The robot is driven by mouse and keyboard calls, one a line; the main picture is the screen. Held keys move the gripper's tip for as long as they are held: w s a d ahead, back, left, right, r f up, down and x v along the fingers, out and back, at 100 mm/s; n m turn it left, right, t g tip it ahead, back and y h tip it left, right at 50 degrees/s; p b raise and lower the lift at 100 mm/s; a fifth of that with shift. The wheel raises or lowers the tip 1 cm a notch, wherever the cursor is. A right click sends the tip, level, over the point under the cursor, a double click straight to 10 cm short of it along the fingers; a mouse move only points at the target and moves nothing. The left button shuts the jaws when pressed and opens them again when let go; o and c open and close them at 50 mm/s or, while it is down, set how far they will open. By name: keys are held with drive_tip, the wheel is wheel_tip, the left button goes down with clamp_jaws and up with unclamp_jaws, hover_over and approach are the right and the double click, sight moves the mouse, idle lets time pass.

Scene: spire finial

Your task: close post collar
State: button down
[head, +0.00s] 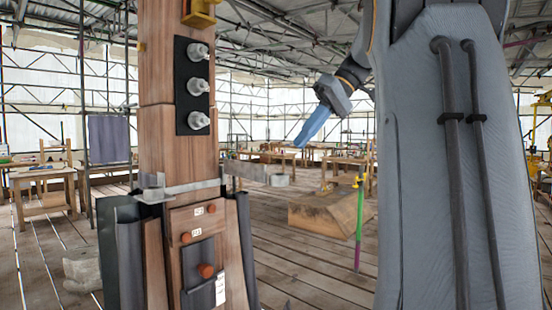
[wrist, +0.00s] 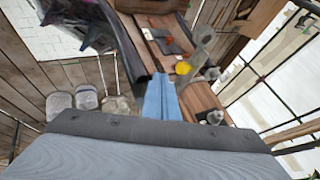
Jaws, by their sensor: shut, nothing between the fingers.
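The wooden post (head: 165,140) stands upright left of centre in the head view. A grey metal collar (head: 192,186) crosses its front. The collar's hinged arm (head: 256,173) sticks out to the right of the post, so the collar stands open. My gripper (head: 299,142) has blue fingers pressed together and empty. It hangs right of the post, above the arm's outer end and apart from it in the head view. The blue fingers (wrist: 160,98) also show in the wrist view, in front of the post (wrist: 203,103). A grey piece (wrist: 203,42) there may be the collar arm; I cannot tell.
A black plate with several pale knobs (head: 198,87) is on the post above the collar. A yellow bracket (head: 200,14) sits higher. Below is a panel with orange knobs (head: 206,270). A wooden block (head: 325,212) and a green-magenta pole (head: 359,218) stand behind.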

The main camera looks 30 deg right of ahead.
sight(255, 170)
drive_tip(key=w+a+f+p, duration=0.1)
drive_tip(key=a+f+p, duration=0.1)
drive_tip(key=a+f, duration=0.3)
drive_tip(key=shift+a+f+p, duration=0.2)
drive_tip(key=shift+a+p, duration=0.15)
drive_tip(key=shift+a, duration=0.9)
drive_tip(key=shift+s, duration=0.1)
